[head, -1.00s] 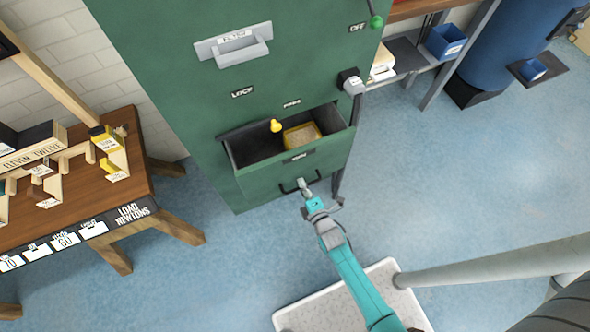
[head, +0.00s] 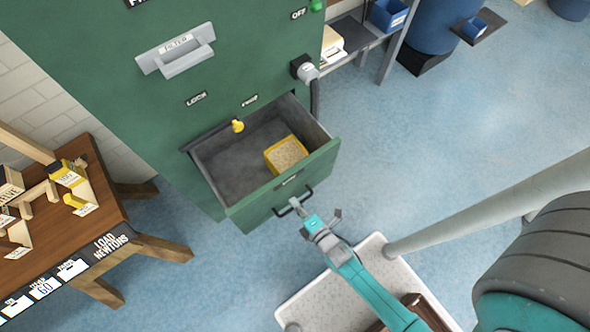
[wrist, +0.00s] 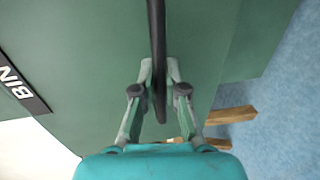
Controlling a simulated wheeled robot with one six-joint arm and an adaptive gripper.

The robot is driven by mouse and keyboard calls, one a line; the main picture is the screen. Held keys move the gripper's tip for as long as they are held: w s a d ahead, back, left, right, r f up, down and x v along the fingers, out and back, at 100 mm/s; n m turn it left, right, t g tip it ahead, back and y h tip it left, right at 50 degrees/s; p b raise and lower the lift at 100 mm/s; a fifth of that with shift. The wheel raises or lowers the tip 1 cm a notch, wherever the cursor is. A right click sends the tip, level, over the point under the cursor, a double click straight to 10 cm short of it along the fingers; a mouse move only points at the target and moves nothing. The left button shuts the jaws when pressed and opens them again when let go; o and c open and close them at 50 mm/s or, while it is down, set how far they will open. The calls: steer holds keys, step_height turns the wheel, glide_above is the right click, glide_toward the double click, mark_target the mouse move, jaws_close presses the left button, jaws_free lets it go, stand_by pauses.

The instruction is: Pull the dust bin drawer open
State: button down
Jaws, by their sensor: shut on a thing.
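The dust bin drawer (head: 285,200) is a green-fronted drawer low in the green cabinet (head: 110,80). It stands well out, with its grey inside showing. A dark bar handle (head: 293,201) is on its front. My gripper (head: 300,207) is at the handle, and the wrist view shows its fingers (wrist: 160,75) on both sides of the dark handle (wrist: 157,40). It is shut on the handle. A yellow-rimmed box (head: 286,155) with grainy tan contents sits inside the drawer. The word BIN shows on a label (wrist: 20,88) in the wrist view.
A yellow knob (head: 237,126) sits above the drawer's back edge. A wooden table (head: 90,215) with labelled blocks stands at the left. Blue floor (head: 450,130) is clear to the right.

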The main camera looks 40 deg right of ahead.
steer(key=c, duration=1.2)
jaws_free()
steer(key=v, duration=1.2)
